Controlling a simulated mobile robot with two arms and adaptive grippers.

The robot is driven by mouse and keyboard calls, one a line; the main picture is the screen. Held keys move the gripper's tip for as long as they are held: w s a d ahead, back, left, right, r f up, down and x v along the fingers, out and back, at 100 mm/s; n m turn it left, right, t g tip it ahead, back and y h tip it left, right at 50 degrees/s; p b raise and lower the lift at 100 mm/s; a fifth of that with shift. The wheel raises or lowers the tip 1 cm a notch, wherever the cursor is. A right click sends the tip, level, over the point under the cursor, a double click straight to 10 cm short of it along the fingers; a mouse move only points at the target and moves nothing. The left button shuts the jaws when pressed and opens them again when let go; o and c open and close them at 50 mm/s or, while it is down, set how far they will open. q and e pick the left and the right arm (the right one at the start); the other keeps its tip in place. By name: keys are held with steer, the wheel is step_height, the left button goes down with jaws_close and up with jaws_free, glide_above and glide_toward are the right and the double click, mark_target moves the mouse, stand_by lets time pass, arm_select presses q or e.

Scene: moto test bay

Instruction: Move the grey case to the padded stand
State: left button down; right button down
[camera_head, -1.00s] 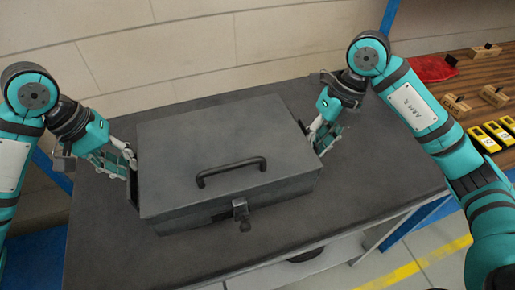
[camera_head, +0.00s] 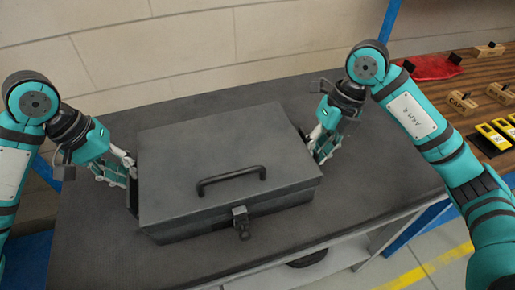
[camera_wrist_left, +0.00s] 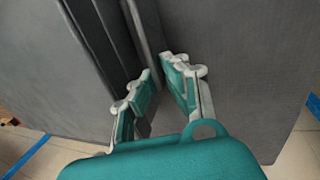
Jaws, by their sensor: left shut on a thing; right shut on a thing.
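The grey case (camera_head: 225,150) with a black top handle and a front latch is in the middle of the head view, over the dark padded surface (camera_head: 95,240). Whether it touches that surface is hard to tell. My left gripper (camera_head: 131,172) is shut on the case's left side. In the left wrist view its fingers (camera_wrist_left: 160,85) close around a dark upright edge of the case (camera_wrist_left: 110,45). My right gripper (camera_head: 313,150) is shut on the case's right side; its fingertips are partly hidden by the case.
A pale wall (camera_head: 200,50) stands behind. A lower shelf (camera_head: 335,258) shows under the dark surface. Yellow tape (camera_head: 430,265) marks the floor.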

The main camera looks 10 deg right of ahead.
arm_select(q)
steer(key=c, duration=1.9)
jaws_free()
steer(key=shift+d+f, duration=0.25)
steer(key=shift+f, duration=0.1)
arm_select(e)
steer(key=c, duration=1.9)
jaws_free()
steer(key=shift+a+f, duration=0.3)
arm_select(q)
steer(key=shift+o, duration=1.3)
steer(key=shift+r, duration=0.2)
arm_select(e)
steer(key=shift+o, duration=1.4)
steer(key=shift+r, duration=0.15)
arm_select(q)
steer(key=shift+o, duration=1.2)
arm_select(e)
steer(key=shift+o, duration=1.1)
arm_select(q)
steer(key=shift+a, duration=0.1)
arm_select(e)
steer(key=shift+d, duration=0.1)
